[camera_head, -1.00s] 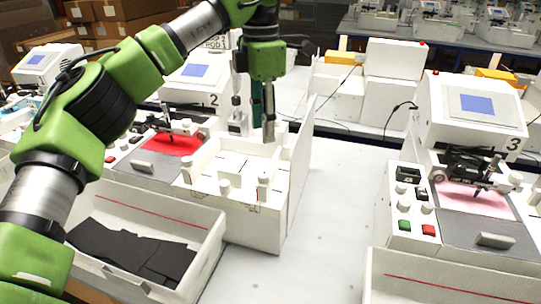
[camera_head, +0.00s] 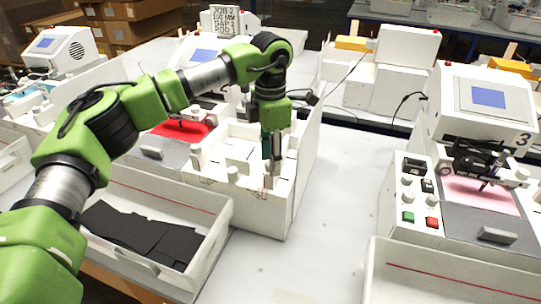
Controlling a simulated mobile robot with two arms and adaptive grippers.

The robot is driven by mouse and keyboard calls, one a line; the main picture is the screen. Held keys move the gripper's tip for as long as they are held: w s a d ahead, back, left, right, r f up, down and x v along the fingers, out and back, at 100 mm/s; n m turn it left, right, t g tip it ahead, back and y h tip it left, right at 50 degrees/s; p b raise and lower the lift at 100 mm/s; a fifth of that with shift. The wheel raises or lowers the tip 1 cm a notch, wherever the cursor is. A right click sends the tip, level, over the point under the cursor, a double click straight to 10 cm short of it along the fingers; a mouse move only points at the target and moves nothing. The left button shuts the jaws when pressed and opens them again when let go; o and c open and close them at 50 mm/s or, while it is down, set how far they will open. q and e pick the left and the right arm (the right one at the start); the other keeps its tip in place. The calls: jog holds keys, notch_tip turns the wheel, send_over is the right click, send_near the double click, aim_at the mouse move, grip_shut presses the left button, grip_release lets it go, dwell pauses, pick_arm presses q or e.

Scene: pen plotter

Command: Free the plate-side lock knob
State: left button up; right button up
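A white open-topped fixture (camera_head: 283,222) stands left of centre with white walls and blocks inside. Small white knobs stand along its front: one front knob (camera_head: 233,174) and one at its left end (camera_head: 195,157). I cannot tell from labels which is the plate-side lock knob. My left gripper (camera_head: 270,182) points down over the fixture's front right part, and its fingertips cover the spot of the right-hand front knob. That knob is hidden, so I cannot tell whether the fingers touch or grip it. My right gripper is not in view.
A white bin (camera_head: 213,235) with black sheets (camera_head: 130,228) stands in front of the fixture. A plotter with a red sheet (camera_head: 183,130) is behind to its left. Plotter 3 (camera_head: 487,98) stands at the right. The tabletop (camera_head: 325,200) between is clear.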

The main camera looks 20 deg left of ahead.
pick_arm(q)
jog(key=shift+f, duration=0.2)
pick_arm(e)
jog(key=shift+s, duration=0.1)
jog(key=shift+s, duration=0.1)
pick_arm(q)
jog(key=shift+c, duration=0.7)
grip_shut()
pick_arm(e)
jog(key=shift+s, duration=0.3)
